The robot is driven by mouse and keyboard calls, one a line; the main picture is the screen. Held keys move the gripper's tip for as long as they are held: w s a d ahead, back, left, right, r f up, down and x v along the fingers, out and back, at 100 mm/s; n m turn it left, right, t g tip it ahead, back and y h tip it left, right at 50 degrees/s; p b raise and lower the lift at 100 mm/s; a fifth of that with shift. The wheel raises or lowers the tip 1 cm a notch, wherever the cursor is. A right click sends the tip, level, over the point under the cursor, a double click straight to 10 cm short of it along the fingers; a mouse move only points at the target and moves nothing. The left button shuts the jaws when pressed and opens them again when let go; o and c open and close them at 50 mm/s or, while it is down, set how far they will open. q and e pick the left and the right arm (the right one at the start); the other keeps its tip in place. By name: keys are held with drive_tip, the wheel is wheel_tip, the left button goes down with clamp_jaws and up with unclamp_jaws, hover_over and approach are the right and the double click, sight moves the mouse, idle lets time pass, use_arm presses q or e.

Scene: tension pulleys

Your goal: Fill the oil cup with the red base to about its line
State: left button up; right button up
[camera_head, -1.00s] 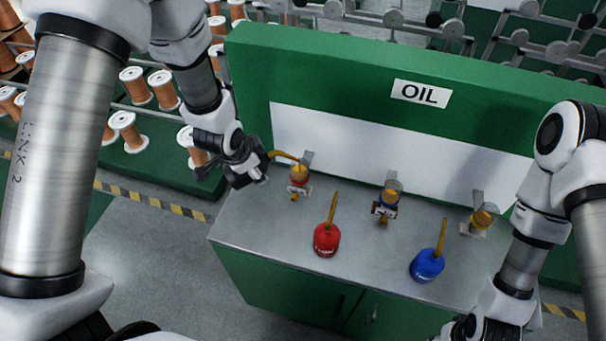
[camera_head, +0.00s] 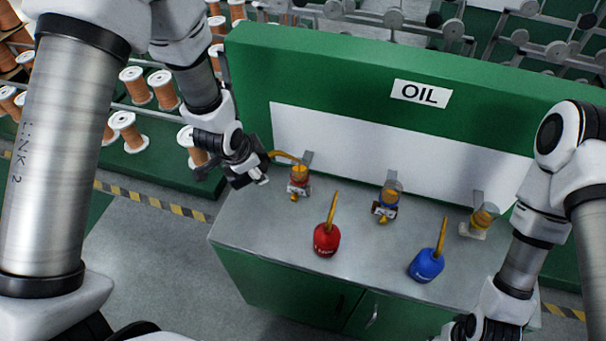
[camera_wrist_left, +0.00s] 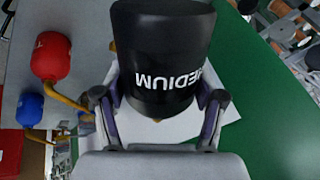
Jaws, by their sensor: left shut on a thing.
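The oil cup with the red base (camera_head: 298,187) is the leftmost of three cups along the back of the bench; it holds amber oil, but its line is too small to read. My left gripper is shut on a black oil can marked MEDIUM (camera_wrist_left: 160,55), seen in the left wrist view. In the head view the left gripper (camera_head: 245,172) is left of the red-base cup. The can's amber spout (camera_head: 283,154) reaches right to the cup's top; whether oil is flowing cannot be told. My right gripper (camera_head: 480,328) is partly cut off at the bottom edge.
A red oil can (camera_head: 326,240) and a blue oil can (camera_head: 427,264) stand on the grey bench top (camera_head: 270,237). A blue-base cup (camera_head: 387,208) and a pale-base cup (camera_head: 475,231) are farther right. The green back panel (camera_head: 330,75) rises behind the cups.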

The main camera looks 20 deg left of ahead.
use_arm(q)
drive_tip(key=shift+r, duration=0.1)
drive_tip(key=shift+w+d+r+y+p, duration=0.15)
drive_tip(key=shift+r+y+p, duration=0.2)
drive_tip(key=shift+p, duration=0.1)
idle(1.9)
drive_tip(key=f+b, duration=0.1)
drive_tip(key=f+h+b, duration=0.1)
drive_tip(key=b, duration=0.1)
drive_tip(key=shift+s+a+f+t+h, duration=0.25)
drive_tip(key=shift+s+f+t, duration=0.05)
drive_tip(key=shift+f, duration=0.1)
drive_tip(key=shift+a+f+t+b, duration=0.15)
drive_tip(key=shift+f+t+b, duration=0.15)
drive_tip(key=shift+b, duration=0.25)
drive_tip(key=shift+a+r+h, duration=0.1)
drive_tip(key=shift+r+h, duration=0.1)
drive_tip(key=shift+h, duration=0.1)
